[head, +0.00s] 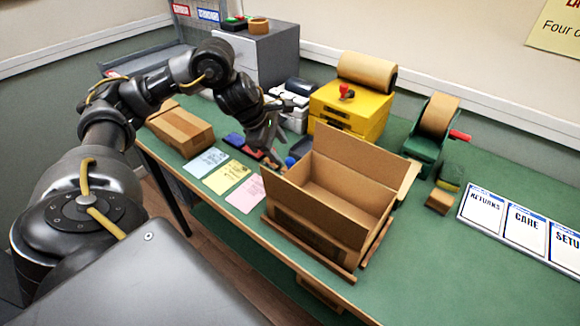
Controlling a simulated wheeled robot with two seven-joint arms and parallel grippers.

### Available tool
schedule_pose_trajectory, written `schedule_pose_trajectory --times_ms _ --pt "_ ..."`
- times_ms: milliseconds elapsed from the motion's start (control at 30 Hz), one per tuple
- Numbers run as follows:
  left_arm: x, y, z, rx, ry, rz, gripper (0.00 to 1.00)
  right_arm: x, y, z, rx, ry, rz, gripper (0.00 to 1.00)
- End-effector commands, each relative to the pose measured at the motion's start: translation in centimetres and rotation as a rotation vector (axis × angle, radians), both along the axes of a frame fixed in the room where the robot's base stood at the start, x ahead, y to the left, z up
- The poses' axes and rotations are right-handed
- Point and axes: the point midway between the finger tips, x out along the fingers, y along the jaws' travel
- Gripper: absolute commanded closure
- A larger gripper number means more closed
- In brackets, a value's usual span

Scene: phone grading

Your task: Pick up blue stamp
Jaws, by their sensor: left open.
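A small round blue knob (290,162), which looks like the top of the blue stamp, shows beside the left rear edge of the open cardboard box. Its lower part is hard to make out. My left gripper (274,161) points down over the table, just left of the knob, with its jaws open. The fingertips are small and dark here, and I cannot tell whether they touch anything. My right gripper is not in view.
The open cardboard box (325,232) stands close right of the gripper, flaps up. Blue, yellow (226,177) and pink cards lie in front. A yellow drawer box (347,110) with a red-topped stamp (346,91) and tape roll stands behind. A closed carton (180,129) is at left.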

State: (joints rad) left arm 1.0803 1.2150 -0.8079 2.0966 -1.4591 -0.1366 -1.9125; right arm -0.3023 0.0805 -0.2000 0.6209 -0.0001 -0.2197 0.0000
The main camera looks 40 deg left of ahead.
Motion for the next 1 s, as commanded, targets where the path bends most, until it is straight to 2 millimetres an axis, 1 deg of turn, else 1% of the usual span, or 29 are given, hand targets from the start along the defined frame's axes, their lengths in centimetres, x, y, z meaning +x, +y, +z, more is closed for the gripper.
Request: schedule_pose_trajectory --times_ms 33,133,367,433,500,600,733,833,1000 --pt "0.3 -0.3 -1.1 -0.003 0.004 -0.002 0.48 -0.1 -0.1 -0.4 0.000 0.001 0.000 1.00" --pt "0.8 -0.5 -2.0 -0.002 0.003 -0.003 0.48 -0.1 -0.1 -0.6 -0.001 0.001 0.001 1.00" --pt "1.2 -0.6 -2.5 0.000 0.000 -0.001 0.48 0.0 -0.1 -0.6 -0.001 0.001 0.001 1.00" --pt "1.3 -0.7 -3.0 -0.001 0.002 -0.002 0.48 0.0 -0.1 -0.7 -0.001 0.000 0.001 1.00" --pt "1.6 -0.8 -4.0 -0.003 0.005 -0.002 0.48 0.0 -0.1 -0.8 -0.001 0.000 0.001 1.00" --pt "2.2 -0.8 -5.1 -0.001 0.006 -0.001 0.48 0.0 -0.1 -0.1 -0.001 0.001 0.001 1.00" --pt "3.0 -1.1 -6.6 -0.001 0.003 -0.001 0.48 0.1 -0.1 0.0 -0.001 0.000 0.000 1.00" --pt "3.2 -1.3 -7.1 0.000 0.000 -0.002 0.48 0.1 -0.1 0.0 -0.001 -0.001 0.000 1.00" --pt "3.2 -1.3 -7.2 0.000 0.000 -0.003 0.48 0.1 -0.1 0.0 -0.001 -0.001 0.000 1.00"
